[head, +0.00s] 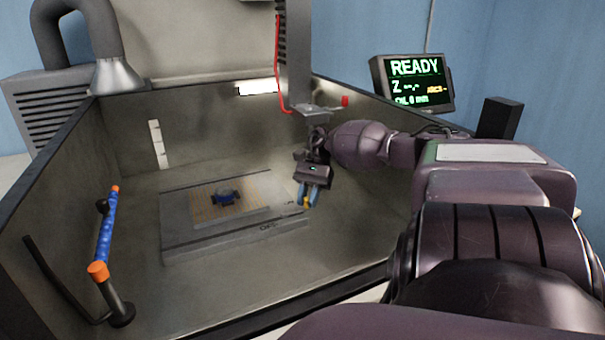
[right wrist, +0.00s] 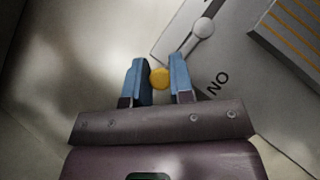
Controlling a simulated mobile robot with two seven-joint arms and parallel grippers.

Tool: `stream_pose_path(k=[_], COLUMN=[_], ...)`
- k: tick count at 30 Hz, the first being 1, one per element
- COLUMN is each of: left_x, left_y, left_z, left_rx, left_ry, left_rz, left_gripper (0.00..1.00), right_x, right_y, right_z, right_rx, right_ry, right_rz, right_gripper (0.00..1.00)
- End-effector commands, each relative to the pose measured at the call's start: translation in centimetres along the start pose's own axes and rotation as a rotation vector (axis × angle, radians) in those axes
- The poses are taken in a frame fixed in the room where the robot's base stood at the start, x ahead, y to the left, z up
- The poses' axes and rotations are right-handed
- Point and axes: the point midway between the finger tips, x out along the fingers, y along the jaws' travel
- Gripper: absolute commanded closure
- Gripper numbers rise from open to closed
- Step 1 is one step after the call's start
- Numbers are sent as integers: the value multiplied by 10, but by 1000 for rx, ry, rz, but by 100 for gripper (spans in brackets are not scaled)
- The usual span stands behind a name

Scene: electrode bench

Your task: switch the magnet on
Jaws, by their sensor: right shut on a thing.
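The magnet block (head: 180,228) is a grey slab on the floor of the metal tank, with a yellow-striped top. Its switch lever has a round grey pivot (right wrist: 203,27) and a yellow knob (right wrist: 160,78). My right gripper (head: 306,203) is at the block's right end, with its blue fingers shut on the yellow knob; it also shows in the right wrist view (right wrist: 160,80). The ON mark (right wrist: 218,84) is on the grey face, to the right of the knob in the wrist view. My left gripper is not in view.
A grey machine head (head: 312,109) hangs above my right gripper. A blue hose with orange ends (head: 106,228) stands at left. A screen (head: 413,82) reads READY.

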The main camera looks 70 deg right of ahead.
Motion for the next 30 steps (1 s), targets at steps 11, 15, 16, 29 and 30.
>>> stream_pose_path(k=[11,15,16,29,30], left_x=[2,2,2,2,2], left_y=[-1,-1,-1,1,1], left_z=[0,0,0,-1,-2], left_rx=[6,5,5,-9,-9], left_ry=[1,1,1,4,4], left_rz=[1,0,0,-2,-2], left_gripper=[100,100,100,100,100], right_x=[6,7,7,5,4], right_y=[4,4,4,4,4], right_z=[-2,-3,-3,-2,-1], right_rx=[-23,-24,-24,-25,-25], right_ry=[-3,-2,-2,-1,-1], right_rz=[34,35,35,33,33], right_gripper=[100,100,100,54,54])
